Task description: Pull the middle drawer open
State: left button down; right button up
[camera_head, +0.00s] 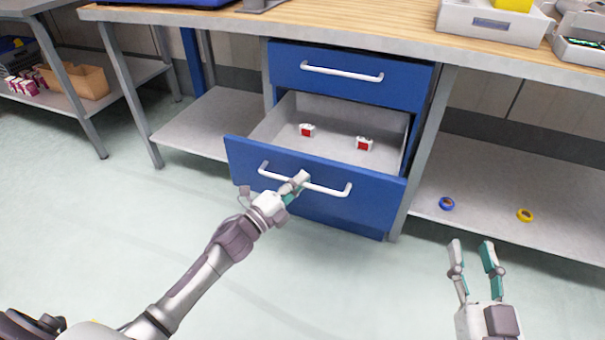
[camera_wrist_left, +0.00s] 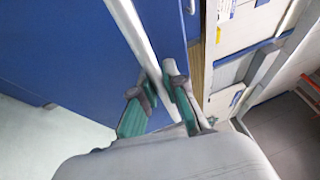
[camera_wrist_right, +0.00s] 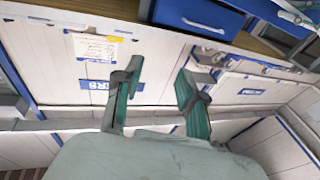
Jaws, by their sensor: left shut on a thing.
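The middle drawer (camera_head: 222,160) has a blue front and a white bar handle (camera_head: 330,190), and it stands pulled well out of the cabinet. Two small red-and-white items (camera_head: 364,144) lie apart inside it. My left gripper (camera_head: 299,181) is shut on the handle near its middle. In the left wrist view its fingers (camera_wrist_left: 160,92) sit around the white bar (camera_wrist_left: 135,30). My right gripper (camera_head: 471,245) is open and empty, over the floor to the right of the cabinet. Its spread fingers also show in the right wrist view (camera_wrist_right: 157,82).
The top drawer (camera_head: 345,92) is closed under the wooden worktop (camera_head: 330,28). The lower shelf (camera_head: 480,180) at the right holds a blue tape roll (camera_head: 446,203) and a yellow one (camera_head: 525,215). A cardboard box (camera_head: 80,82) stands on the left shelf. Floor in front is clear.

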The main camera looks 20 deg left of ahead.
pick_arm(q)
jog(key=shift+s, duration=0.45)
pick_arm(e)
jog(key=shift+s+f+g, duration=0.15)
jog(key=shift+f+g, duration=0.15)
jog(key=shift+f, duration=0.15)
pick_arm(q)
jog(key=c, duration=1.2)
grip_release()
jog(key=v, duration=1.2)
